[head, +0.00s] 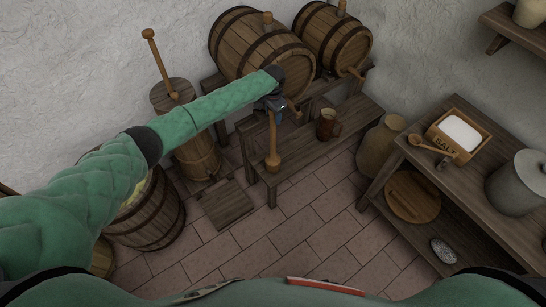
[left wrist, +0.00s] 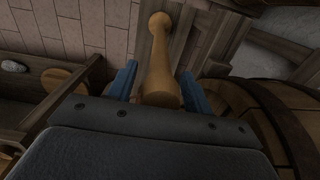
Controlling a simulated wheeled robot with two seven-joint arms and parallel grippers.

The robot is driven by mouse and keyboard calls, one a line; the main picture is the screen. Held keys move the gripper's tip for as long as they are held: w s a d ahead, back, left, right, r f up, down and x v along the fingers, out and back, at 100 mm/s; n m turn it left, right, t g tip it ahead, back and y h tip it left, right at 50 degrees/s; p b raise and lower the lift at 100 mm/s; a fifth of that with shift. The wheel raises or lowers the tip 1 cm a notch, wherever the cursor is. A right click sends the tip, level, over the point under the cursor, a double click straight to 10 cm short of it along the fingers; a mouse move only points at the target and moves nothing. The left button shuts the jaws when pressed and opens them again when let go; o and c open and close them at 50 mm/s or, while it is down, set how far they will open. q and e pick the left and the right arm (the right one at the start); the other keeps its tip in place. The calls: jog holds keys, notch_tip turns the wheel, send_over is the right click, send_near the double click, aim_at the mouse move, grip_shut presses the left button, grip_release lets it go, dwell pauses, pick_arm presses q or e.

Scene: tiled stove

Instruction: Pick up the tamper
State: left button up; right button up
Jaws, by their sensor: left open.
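The tamper (head: 272,142), a light brown wooden tool with a slim shaft and a rounded lower end, stands roughly upright at the front of the low bench. My left gripper (head: 272,104) is at its upper end, reaching in from the left. In the left wrist view the tamper (left wrist: 159,62) runs between the two blue fingers of my left gripper (left wrist: 158,86). The jaws are open, with the tamper between them. The dark gripper body hides part of its near end. My right gripper is in neither view.
Two barrels (head: 255,50) lie on a rack behind the bench (head: 300,160). A brown mug (head: 326,124) stands on the bench to the right. A churn (head: 196,155) stands to the left. A side table (head: 478,158) with a salt box (head: 440,138) is at right.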

pick_arm(q)
jog(key=shift+f, duration=0.35)
jog(key=c, duration=1)
grip_shut()
jog(key=shift+r, duration=0.2)
